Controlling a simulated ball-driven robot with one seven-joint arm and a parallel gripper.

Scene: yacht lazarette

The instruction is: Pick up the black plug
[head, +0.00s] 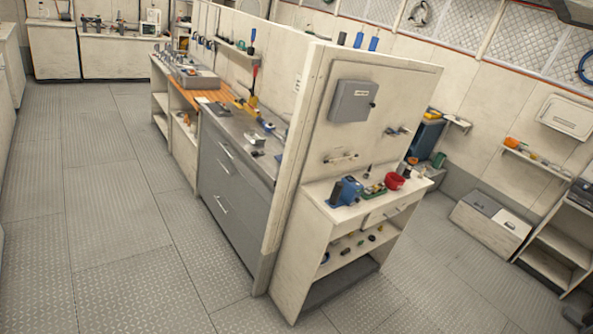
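I cannot pick out the black plug with certainty at this distance. Several small items, some dark, lie on the open shelf (336,262) of the white end cabinet. Its top (318,194) holds a blue device (346,191), a red bowl (395,181) and small dark and green pieces between them. Any of the small dark pieces is too small to name. My gripper is not in view.
A tall white partition (300,130) stands behind the cabinet, with a grey box (352,101) mounted on it. A grey drawer unit and workbench (225,165) run along its left side. The tread-plate floor (110,220) is clear at left. A low box (490,226) stands at right.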

